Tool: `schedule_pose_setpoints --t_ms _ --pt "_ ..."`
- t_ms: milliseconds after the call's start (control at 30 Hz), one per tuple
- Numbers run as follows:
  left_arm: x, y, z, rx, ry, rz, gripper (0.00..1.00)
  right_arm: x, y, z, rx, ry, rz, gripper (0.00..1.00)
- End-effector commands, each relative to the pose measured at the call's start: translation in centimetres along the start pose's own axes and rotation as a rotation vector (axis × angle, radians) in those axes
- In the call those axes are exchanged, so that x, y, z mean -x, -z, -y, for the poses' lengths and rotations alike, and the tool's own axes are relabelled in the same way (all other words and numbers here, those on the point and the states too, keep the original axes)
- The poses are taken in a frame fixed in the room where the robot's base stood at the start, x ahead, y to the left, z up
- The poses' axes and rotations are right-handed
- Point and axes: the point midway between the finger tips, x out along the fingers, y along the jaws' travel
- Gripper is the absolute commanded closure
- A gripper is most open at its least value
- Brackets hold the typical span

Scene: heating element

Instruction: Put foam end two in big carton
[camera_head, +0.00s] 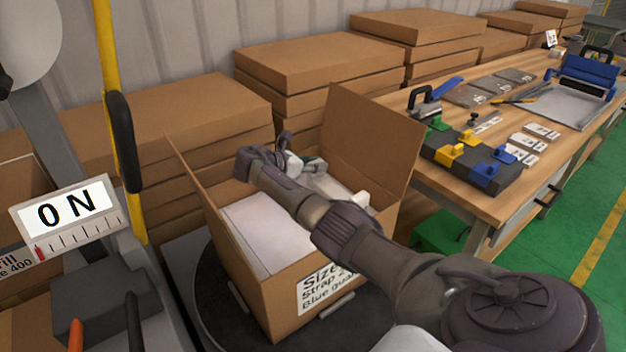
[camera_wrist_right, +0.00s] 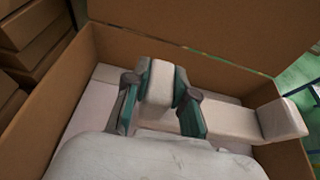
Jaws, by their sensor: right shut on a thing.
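The big carton (camera_head: 255,290) stands open with flaps up and a printed label on its front. My right gripper (camera_wrist_right: 158,98) is shut on a white foam block, foam end two (camera_wrist_right: 158,82), with one green-lined finger on each side of it. In the head view the right gripper (camera_head: 290,160) is over the carton's opening; the held foam is mostly hidden there. Inside the carton lies a flat white piece (camera_head: 260,228). A long white piece with a raised end block (camera_wrist_right: 282,118) lies along the carton's right side. Whether the held foam touches what is below is unclear. My left gripper is not in view.
The carton stands on a dark round platform (camera_head: 212,300). Stacks of flat cardboard boxes (camera_head: 310,62) line the wall behind. A workbench (camera_head: 408,128) with a dark fixture (camera_head: 470,165) is at the right.

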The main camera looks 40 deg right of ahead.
Motion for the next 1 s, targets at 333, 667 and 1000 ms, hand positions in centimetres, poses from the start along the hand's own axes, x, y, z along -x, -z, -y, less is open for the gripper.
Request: schedule_pose_setpoints --t_ms 333,667,1000 --pt "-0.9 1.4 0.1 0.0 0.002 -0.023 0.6 -1.4 3.4 0.0 0.001 0.0 0.001 1.0" --pt "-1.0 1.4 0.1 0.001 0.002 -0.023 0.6 -1.4 3.5 0.0 0.001 0.0 0.0 0.67" --pt "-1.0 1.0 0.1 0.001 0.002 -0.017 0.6 -1.4 3.5 0.0 0.001 0.0 0.0 0.5"
